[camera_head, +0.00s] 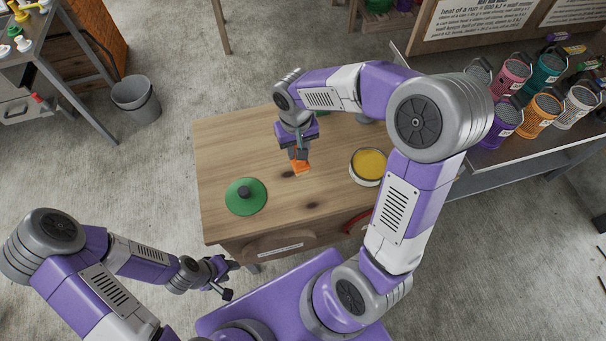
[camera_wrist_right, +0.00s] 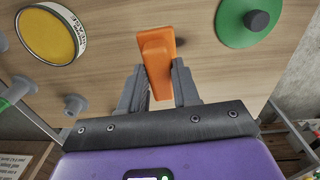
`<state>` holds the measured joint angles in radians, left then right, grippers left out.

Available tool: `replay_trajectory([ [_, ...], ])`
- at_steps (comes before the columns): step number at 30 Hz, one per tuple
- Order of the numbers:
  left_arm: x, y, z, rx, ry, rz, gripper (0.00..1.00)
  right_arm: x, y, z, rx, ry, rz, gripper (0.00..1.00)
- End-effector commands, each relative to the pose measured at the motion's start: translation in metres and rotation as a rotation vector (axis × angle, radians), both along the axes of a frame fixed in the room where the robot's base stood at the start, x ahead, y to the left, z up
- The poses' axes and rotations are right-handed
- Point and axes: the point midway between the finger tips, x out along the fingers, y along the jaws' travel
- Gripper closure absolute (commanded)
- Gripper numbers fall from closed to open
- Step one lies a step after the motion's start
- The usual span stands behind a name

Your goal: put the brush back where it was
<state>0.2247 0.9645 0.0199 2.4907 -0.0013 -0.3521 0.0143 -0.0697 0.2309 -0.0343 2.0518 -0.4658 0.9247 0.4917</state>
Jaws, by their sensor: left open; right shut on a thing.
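An orange piece (camera_head: 301,168), which I take to be the brush, is in my right gripper (camera_head: 298,152) above the wooden table (camera_head: 225,145). In the right wrist view the orange piece (camera_wrist_right: 157,60) sits between the two dark fingers, which are shut on it. No bristles can be made out. Whether it touches the tabletop I cannot tell. My left gripper (camera_head: 226,284) is low, off the table's front left corner, open and away from the table's things.
A green disc (camera_head: 246,203) with a dark knob lies front left on the table. A round tin with yellow contents (camera_head: 369,162) stands at right. Grey pegs (camera_wrist_right: 75,105) show in the wrist view. Colourful canisters (camera_head: 541,112) crowd the right bench; a grey bucket (camera_head: 137,103) stands on the floor.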

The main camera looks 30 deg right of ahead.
Motion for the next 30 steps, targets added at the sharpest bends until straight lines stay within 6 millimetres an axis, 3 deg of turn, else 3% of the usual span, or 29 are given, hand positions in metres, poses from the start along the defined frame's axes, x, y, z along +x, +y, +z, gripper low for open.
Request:
replay_trajectory([
  [1, 0.000, 0.000, 0.004, 0.000, 0.001, 0.000, 0.57, -0.008, -0.004, 0.011, 0.006, -0.005, -0.025, 1.00],
  [5, 0.000, 0.000, 0.005, 0.000, 0.001, 0.000, 0.57, -0.022, -0.011, 0.018, 0.019, -0.003, -0.067, 1.00],
  [15, 0.000, 0.000, -0.012, 0.000, 0.000, 0.000, 0.57, -0.025, -0.012, -0.038, 0.022, 0.001, -0.077, 1.00],
  [20, 0.000, 0.000, -0.014, 0.000, 0.000, 0.000, 0.57, -0.025, -0.012, -0.048, 0.022, 0.000, -0.076, 1.00],
  [27, 0.000, 0.000, -0.024, 0.000, 0.000, 0.000, 0.57, -0.025, -0.012, -0.079, 0.022, 0.000, -0.078, 1.00],
  [30, 0.000, 0.000, -0.023, 0.000, 0.000, 0.000, 0.57, -0.025, -0.012, -0.080, 0.022, -0.002, -0.078, 1.00],
])
